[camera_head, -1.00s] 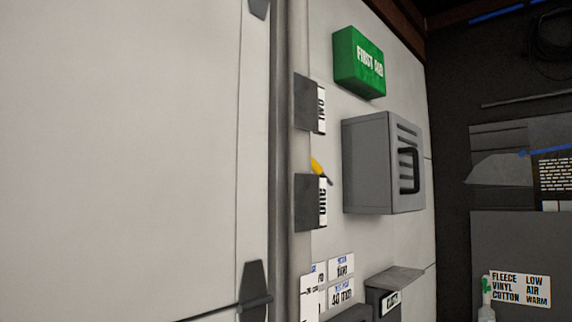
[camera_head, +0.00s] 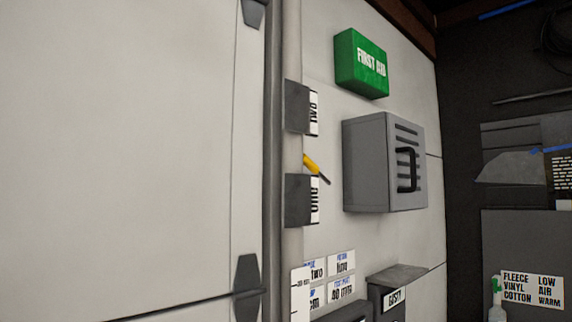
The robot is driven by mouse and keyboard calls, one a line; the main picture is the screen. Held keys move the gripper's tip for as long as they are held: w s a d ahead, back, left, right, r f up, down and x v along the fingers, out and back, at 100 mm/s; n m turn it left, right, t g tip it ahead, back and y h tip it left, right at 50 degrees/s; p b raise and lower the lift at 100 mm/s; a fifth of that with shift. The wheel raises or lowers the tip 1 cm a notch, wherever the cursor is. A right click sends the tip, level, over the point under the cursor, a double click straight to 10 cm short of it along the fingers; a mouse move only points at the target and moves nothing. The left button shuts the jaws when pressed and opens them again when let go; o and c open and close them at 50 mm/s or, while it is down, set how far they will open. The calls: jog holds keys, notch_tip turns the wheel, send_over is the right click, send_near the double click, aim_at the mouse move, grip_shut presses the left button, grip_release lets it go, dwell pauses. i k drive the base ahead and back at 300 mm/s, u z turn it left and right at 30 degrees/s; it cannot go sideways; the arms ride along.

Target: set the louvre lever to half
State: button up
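A grey slatted box (camera_head: 383,162) with a black handle (camera_head: 406,170) is mounted on the pale wall, right of centre. Its slats look like louvres. A yellow-and-dark stick-like piece (camera_head: 313,166) shows between two dark boxes to its left and slants down to the right. I cannot tell which of these is the louvre lever, and no half mark is readable. My gripper is not in view.
A green first aid box (camera_head: 361,63) hangs above the slatted box. The dark boxes labelled "two" (camera_head: 297,107) and "one" (camera_head: 298,200) stick out at left. A bin labelled "gusty" (camera_head: 394,299) and small signs (camera_head: 340,263) are below. A large pale panel fills the left.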

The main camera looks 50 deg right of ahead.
aim_at(316, 170)
jog(key=u, duration=0.15)
jog(key=k, duration=1.2)
jog(key=z, duration=0.7)
jog(key=i, duration=1)
jog(key=z, duration=0.2)
